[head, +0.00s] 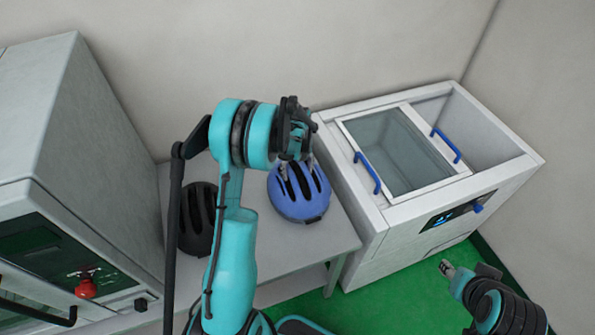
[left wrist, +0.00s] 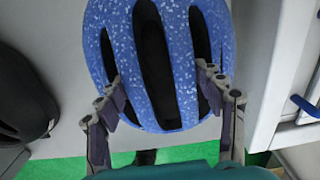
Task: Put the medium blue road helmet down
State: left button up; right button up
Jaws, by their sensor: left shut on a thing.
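The blue road helmet (head: 300,198), speckled with dark vents, is at the right part of a light grey table (head: 330,245). My left gripper (head: 297,163) is above its back part and shut on it. In the left wrist view the two fingers (left wrist: 163,95) grip the helmet shell (left wrist: 178,60) from either side, at the vents. I cannot tell whether the helmet's underside touches the table. My right gripper (head: 447,268) is low at the right, over the green floor, away from the helmet; its jaw opening is unclear.
A black helmet (head: 197,220) lies on the table to the left, partly behind my left arm. A white chest (head: 370,225) with a glass lid and blue handles stands close on the right. A grey machine (head: 100,150) with a red button stands left.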

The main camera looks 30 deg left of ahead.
pick_arm(q)
jog(key=shift+f, duration=0.1)
jog(key=o, duration=1.9)
jog(key=shift+c, duration=0.2)
